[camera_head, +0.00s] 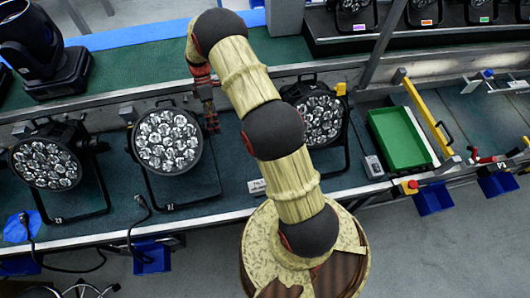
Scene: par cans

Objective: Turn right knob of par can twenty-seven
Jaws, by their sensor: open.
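Three black par cans with round clusters of clear lenses stand on the dark green bench: a left one (45,163), a middle one (167,140) and a right one (318,117). The small number labels on their stands are too small to read surely, so I cannot tell which is twenty-seven. My gripper (212,126), red and dark, is open and points down beside the right rim of the middle par can. The middle can's right knob is not clearly visible near the gripper. I cannot tell whether they touch. My arm partly covers the right par can.
A green tray (402,138) and a yellow bar stand at the right. A large black moving-head light (42,55) sits at the upper left. Blue bins (152,256) hang along the bench's front edge. Cables lie near the left and middle cans.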

